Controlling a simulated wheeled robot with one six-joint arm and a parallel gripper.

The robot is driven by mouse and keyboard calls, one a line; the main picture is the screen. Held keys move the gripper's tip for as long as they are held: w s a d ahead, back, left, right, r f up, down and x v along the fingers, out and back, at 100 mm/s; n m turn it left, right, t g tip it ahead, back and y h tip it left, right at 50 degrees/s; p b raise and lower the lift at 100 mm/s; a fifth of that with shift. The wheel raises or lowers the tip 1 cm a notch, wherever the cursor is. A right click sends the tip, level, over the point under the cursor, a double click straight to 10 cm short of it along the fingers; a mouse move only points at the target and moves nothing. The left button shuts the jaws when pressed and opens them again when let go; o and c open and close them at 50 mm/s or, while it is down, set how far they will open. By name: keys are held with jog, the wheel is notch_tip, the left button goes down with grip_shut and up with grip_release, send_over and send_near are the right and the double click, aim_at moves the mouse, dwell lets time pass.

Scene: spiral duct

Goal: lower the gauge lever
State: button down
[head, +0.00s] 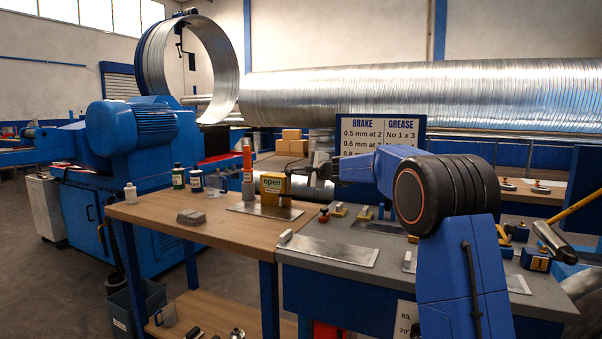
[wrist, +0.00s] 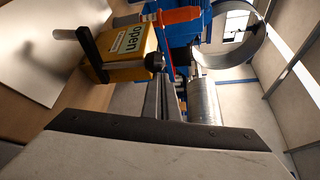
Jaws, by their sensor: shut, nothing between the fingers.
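The gauge is a yellow box (head: 272,186) with a sign reading "open", standing on a metal plate on the wooden bench. It also shows, turned sideways, in the wrist view (wrist: 128,48). A dark round knob (wrist: 155,61) sticks out from its side toward my gripper, and a dark bar with a pale end (wrist: 88,45) stands at its other side. I cannot tell for sure which is the lever. My gripper (head: 312,174) is beside the box on its right. In the wrist view its fingers (wrist: 161,92) are shut and empty, close to the knob; contact cannot be told.
A grey tube with an orange-red top (head: 247,160) stands just left of the gauge. Several small bottles (head: 196,180) stand farther left. The grey bench (head: 400,265) in front holds a flat metal plate (head: 328,250) and small tools. The wooden bench's front left is mostly clear.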

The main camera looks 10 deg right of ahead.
aim_at(291, 175)
jog(key=shift+s+a+f, duration=0.2)
jog(key=shift+s+a, duration=0.35)
jog(key=shift+s, duration=0.15)
jog(key=shift+s+a+f, duration=0.2)
jog(key=shift+s+a, duration=0.3)
jog(key=shift+s, duration=0.15)
